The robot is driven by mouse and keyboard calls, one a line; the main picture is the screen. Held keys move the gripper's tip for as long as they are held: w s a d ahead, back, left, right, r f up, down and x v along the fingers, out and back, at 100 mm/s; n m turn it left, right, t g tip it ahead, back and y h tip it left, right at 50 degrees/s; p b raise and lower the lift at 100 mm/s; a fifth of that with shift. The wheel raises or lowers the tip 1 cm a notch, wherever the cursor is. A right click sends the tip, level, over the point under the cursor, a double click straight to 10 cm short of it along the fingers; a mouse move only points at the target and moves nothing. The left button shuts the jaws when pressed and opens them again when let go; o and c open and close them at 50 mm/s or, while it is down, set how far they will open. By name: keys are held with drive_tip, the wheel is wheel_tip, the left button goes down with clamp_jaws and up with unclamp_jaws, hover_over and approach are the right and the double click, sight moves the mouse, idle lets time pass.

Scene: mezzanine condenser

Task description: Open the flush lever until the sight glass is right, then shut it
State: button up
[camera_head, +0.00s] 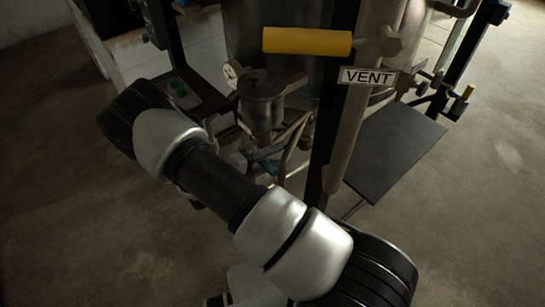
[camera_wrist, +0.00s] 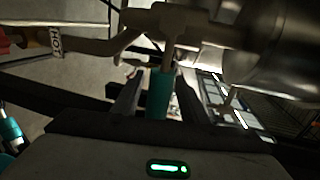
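In the wrist view a teal lever handle (camera_wrist: 160,92) on a metal stem lies between the two fingers of my gripper (camera_wrist: 158,98). The fingers look apart, one on each side of the handle, with a narrow gap visible. No label shows on this handle, so I cannot tell for certain that it is the flush lever. Teal parts (camera_head: 264,165) also show low on the rig in the head view, beside my arm. My gripper is hidden there. I cannot make out a sight glass in either view.
A yellow handle (camera_head: 306,41) is beside a VENT label (camera_head: 367,77). A round gauge (camera_head: 231,75), a metal pot (camera_head: 262,103) and a dark plate (camera_head: 396,150) crowd the rig.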

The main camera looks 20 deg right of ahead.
drive_tip(key=v, duration=1.7)
drive_tip(key=shift+a+b, duration=0.2)
drive_tip(key=shift+b, duration=0.2)
drive_tip(key=shift+s, duration=0.1)
